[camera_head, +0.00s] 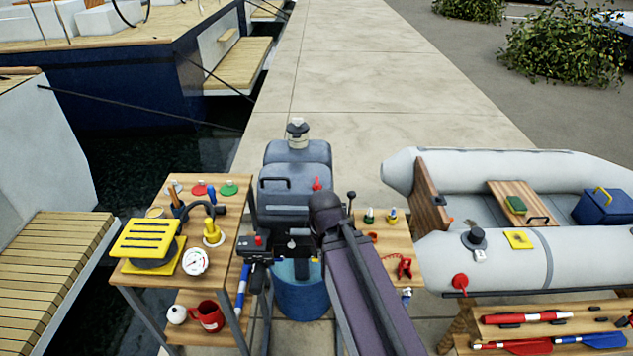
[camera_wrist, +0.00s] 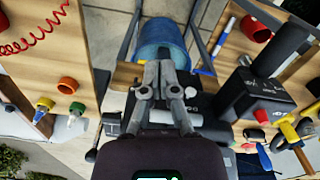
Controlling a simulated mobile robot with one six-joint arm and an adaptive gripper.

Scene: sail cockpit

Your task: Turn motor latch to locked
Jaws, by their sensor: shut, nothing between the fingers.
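The outboard motor (camera_head: 295,200) has a grey cowl and stands upright between two wooden benches. A small red lever (camera_head: 316,184) sticks up at the right side of its cowl; I cannot tell for sure whether this is the latch or what position it marks. My gripper (camera_wrist: 158,66) is shut and empty, its grey fingertips together over the front of the motor, with the blue bucket (camera_wrist: 160,42) beyond them. It hides part of the motor in the wrist view. In the head view my dark arm covers the motor's right side, and the fingers are not clearly visible.
A black control box (camera_head: 258,248) with a red button sits left of the motor. The left bench (camera_head: 150,270) holds a gauge, a yellow-topped item and a red mug. The right bench (camera_wrist: 95,60) holds small bottles and a red coiled cord (camera_wrist: 30,30). A grey dinghy (camera_head: 560,165) lies right.

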